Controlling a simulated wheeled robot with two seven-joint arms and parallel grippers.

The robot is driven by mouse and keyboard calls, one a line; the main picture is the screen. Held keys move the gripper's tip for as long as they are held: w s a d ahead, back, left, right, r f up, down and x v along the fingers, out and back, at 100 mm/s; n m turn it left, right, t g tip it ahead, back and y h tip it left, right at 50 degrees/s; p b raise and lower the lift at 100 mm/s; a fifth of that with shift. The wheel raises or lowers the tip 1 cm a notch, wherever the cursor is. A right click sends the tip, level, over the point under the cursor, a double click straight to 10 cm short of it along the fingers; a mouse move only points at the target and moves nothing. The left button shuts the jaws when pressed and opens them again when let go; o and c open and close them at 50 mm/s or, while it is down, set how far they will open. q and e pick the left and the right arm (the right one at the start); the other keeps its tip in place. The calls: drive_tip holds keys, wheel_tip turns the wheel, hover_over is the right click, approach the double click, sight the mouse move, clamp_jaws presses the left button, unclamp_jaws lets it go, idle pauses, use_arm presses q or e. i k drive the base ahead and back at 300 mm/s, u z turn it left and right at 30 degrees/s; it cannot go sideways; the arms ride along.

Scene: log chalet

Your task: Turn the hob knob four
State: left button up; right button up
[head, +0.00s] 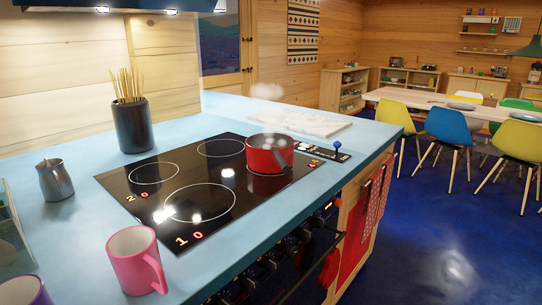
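A black glass hob (165,185) with several white ring markings is set in the light blue counter. Lit digits show at its left and front edges, reading 2 0 and 1 0; more small digits near the pot are too small to read. A red pot (266,158) stands on the hob's right rear part, its dark handle toward the front right. Dark fittings (300,245) show under the counter's front edge; I cannot tell which, if any, is knob four. Neither gripper is in view.
A pink mug (136,262), a metal jug (54,180) and a dark holder with sticks (132,125) stand on the counter (85,225). A small blue-topped lever (337,147) stands beyond the pot. Red cloths (365,222) hang at the counter's right end.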

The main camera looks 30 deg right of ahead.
sight(290, 250)
drive_tip(key=u, duration=0.5)
drive_tip(key=k, duration=1.3)
drive_tip(key=z, duration=0.75)
